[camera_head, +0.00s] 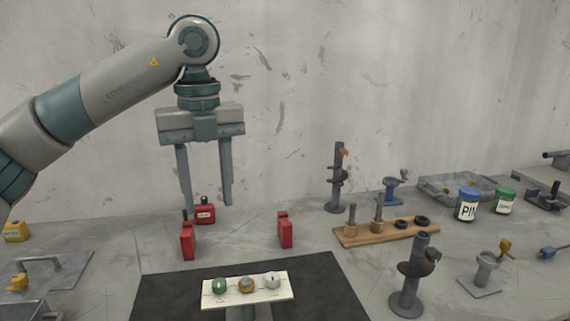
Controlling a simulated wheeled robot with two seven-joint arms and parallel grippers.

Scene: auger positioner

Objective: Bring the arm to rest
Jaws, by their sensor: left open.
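My left arm comes in from the left and bends down at the wrist. My left gripper (208,207) points downward with its two long grey fingers spread apart and nothing between them. It hangs in the air in front of the back wall, above the red blocks. My right gripper does not show.
Red blocks (188,240) and (285,230) stand below the gripper, with a red container (205,211) behind. A button panel (248,290) stands over a black mat (170,290). Right are a wooden board (365,238), metal stands (407,285) and labelled jars (467,207).

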